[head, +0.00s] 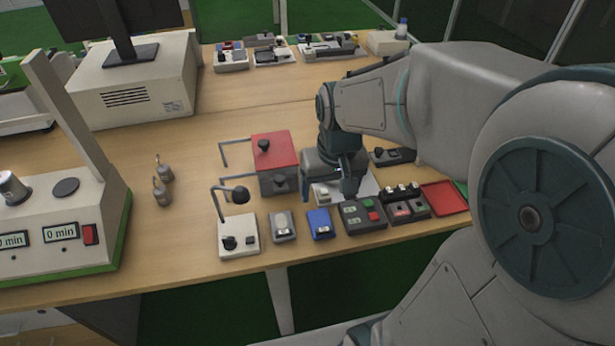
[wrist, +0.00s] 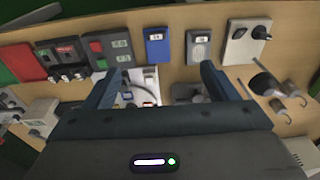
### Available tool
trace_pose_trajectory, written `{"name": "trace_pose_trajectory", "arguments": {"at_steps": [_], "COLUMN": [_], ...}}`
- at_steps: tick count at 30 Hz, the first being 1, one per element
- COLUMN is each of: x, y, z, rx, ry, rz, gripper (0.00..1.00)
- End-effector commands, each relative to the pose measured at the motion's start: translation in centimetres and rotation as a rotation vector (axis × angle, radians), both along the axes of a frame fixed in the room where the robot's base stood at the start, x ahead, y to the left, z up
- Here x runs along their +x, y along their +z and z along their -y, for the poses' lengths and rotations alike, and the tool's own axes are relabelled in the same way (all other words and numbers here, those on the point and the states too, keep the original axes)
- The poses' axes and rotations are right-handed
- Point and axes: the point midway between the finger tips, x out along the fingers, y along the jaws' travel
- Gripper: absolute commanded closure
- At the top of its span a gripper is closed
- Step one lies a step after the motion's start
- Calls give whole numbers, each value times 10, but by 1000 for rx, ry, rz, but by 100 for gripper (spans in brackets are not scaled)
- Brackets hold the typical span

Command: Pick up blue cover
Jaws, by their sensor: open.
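The blue cover (head: 320,223) is a small blue rectangular piece on the wooden table, near its front edge, between a grey device and a dark button box. It also shows in the wrist view (wrist: 158,46), beyond my fingertips at the top middle. My gripper (head: 334,192) points down over the table, behind the blue cover and apart from it. In the wrist view its two fingers (wrist: 165,78) are spread with nothing held between them. A white device under the fingers is partly hidden by them.
The grey device (head: 282,226) stands close left of the blue cover and the button box (head: 361,216) close right. A red-topped box (head: 274,150) stands just left of my gripper. A white base with a lamp-like arm (head: 238,236) is farther left. A red tray (head: 444,198) lies right.

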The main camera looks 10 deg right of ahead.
Motion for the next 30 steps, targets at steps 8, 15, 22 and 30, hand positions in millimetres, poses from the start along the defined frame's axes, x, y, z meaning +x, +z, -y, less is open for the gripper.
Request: {"name": "trace_pose_trajectory", "arguments": {"at_steps": [8, 15, 22, 30], "x": [48, 57, 57, 58], "y": [-48, -71, -116, -144], "z": [1, 0, 0, 0], "rx": [-16, -23, -22, -22], "ry": [5, 9, 9, 11], "rz": [-92, -114, -114, -110], "gripper": [20, 20, 20, 20]}}
